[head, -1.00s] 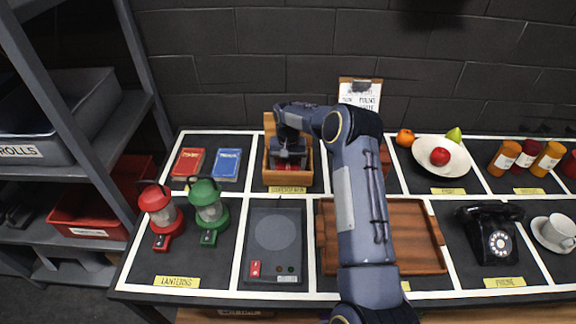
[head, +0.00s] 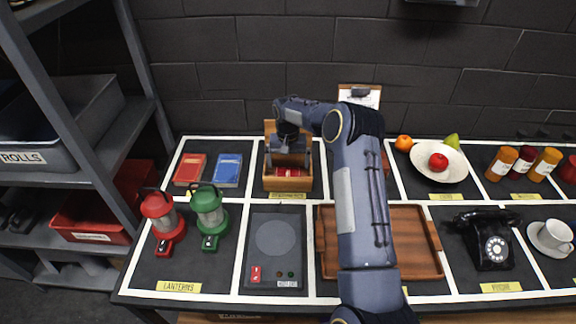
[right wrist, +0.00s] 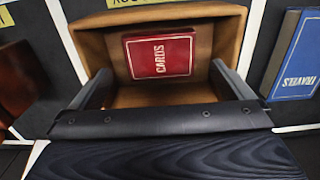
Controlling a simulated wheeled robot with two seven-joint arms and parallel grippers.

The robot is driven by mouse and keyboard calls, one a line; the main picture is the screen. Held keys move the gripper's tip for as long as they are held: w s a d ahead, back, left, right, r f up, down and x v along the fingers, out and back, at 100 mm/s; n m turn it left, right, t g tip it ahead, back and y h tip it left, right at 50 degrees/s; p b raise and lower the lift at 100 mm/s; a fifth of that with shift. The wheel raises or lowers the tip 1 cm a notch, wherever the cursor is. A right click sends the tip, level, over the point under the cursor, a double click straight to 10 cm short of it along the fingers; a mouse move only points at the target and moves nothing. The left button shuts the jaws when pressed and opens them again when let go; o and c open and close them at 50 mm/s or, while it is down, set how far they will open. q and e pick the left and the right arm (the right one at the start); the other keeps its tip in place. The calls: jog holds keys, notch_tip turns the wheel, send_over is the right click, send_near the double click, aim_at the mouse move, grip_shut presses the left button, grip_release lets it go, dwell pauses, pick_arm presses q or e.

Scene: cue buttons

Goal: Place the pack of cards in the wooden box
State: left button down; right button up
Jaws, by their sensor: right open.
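The pack of cards (right wrist: 160,55) is red with white "CARDS" lettering. It lies flat inside the open wooden box (right wrist: 228,30), on its floor, as the right wrist view shows. In the head view the box (head: 268,183) stands in the back row, and a bit of the red pack (head: 291,172) shows below my gripper. My right gripper (head: 288,158) is over the box, its two fingers spread. In the right wrist view the open gripper (right wrist: 163,84) has a finger on each side, apart from the pack. My left gripper is not in view.
A red book (head: 190,169) and a blue book (head: 227,169) lie left of the box. Red (head: 162,217) and green (head: 208,212) lanterns stand in front of them. A brown tray (head: 412,275) lies under my right arm. A clipboard (head: 372,97) stands behind.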

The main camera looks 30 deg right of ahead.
notch_tip(320, 180, up, 8)
jog(key=f+p, duration=0.1)
jog(key=p, duration=0.2)
notch_tip(320, 180, up, 12)
jog(key=n+t, duration=0.1)
send_over(288, 173)
jog(key=s+a, duration=0.2)
jog(key=s, duration=0.4)
jog(key=s+a+r+n+t+y, duration=0.1)
jog(key=s+a+r+t, duration=0.1)
jog(key=s+a+r, duration=0.4)
jog(key=s+a+n+t+y, duration=0.1)
jog(key=s+a, duration=0.3)
jog(key=s, duration=0.9)
jog(key=s+a+n+t+y, duration=0.1)
jog(key=s+a, duration=0.4)
jog(key=s, duration=0.7)
jog(key=shift+s+f+n+t+y, duration=0.3)
jog(key=shift+s+f+n+y, duration=0.1)
jog(key=shift+f, duration=0.05)
jog(key=shift+f+b, duration=0.6)
jog(key=shift+f, duration=0.2)
